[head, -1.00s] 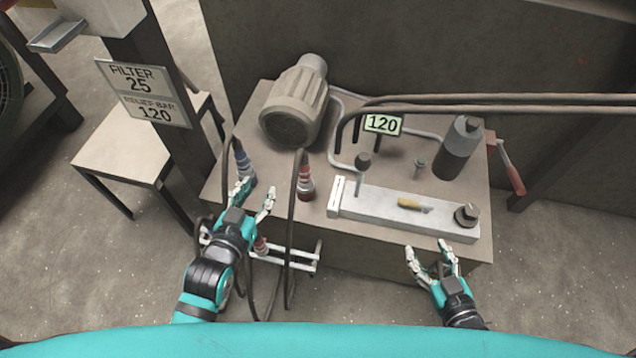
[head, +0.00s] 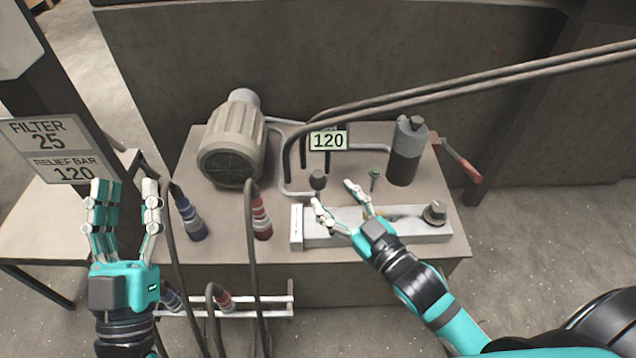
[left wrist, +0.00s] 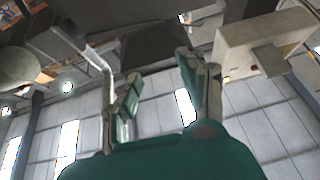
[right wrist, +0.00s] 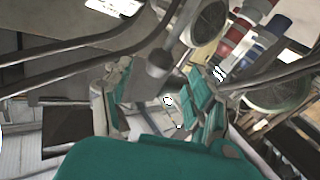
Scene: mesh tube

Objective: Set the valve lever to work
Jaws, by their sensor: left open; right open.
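A lever with a dark knob (head: 317,179) on a thin stem stands upright by the left part of the white valve block (head: 415,228). The knob also shows in the right wrist view (right wrist: 158,62), beyond and between the fingertips. My right gripper (head: 335,197) is open and empty over the block, fingertips close to the knob; I cannot tell whether they touch it. A yellowish piece on the block is mostly hidden behind this gripper. My left gripper (head: 127,187) is open and empty, fingers up, left of the bench. Any position marking for the lever is unreadable.
A motor (head: 232,140), blue-ringed (head: 188,215) and red-ringed hose couplings (head: 261,218), a "120" display (head: 328,140) and a dark cylinder (head: 406,152) stand on the bench. Pipes cross above it. A red-handled lever (head: 458,160) sits at the right edge. A sign (head: 48,150) stands left.

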